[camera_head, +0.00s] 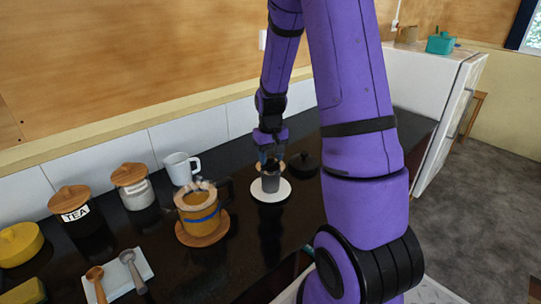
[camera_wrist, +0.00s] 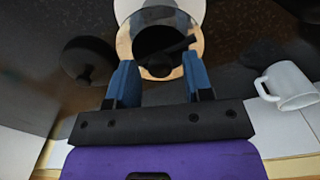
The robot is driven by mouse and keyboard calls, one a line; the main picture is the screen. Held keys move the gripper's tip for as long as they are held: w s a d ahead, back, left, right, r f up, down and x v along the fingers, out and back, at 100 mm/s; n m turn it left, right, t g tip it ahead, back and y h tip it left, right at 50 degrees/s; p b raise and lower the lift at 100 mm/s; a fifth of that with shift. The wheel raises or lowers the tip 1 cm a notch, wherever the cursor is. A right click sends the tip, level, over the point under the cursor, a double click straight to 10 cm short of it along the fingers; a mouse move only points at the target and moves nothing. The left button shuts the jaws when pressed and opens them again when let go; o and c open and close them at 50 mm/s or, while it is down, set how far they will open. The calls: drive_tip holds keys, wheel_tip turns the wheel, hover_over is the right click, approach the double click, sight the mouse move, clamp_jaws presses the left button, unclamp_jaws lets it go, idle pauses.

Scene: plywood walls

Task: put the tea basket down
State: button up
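The tea basket, a dark grey cup (camera_head: 271,183), stands upright over a white saucer (camera_head: 284,193) in the head view. In the wrist view its dark round shape (camera_wrist: 158,38) shows beyond the fingertips, with a dark handle-like bar across it. My gripper (camera_head: 270,155) is right above the basket. In the wrist view my gripper (camera_wrist: 160,68) has its two blue fingers wide apart, one on each side of the dark bar. I see no finger pressed on the basket. The exact contact under the basket is hidden.
A glass teapot (camera_head: 199,212) on a wooden coaster stands to the left, a white mug (camera_head: 180,168) behind it. Wooden-lidded jars (camera_head: 133,190) stand farther left. A black lid (camera_head: 305,164) lies right of the saucer. The wall is close behind.

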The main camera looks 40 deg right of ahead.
wheel_tip(320, 180, up, 12)
drive_tip(key=s+a+r+n+t, duration=0.2)
drive_tip(key=s+a+r, duration=0.6)
drive_tip(key=a+r, duration=0.25)
drive_tip(key=s+a+r+t, duration=0.1)
drive_tip(key=s+a+r, duration=0.1)
drive_tip(key=s+a, duration=0.2)
drive_tip(key=s+a+r+n+t, duration=0.1)
drive_tip(key=s+a, duration=0.3)
drive_tip(key=s, duration=0.5)
drive_tip(key=shift+r+n+t, duration=0.3)
drive_tip(key=shift+r+t, duration=0.3)
drive_tip(key=shift+r, duration=0.1)
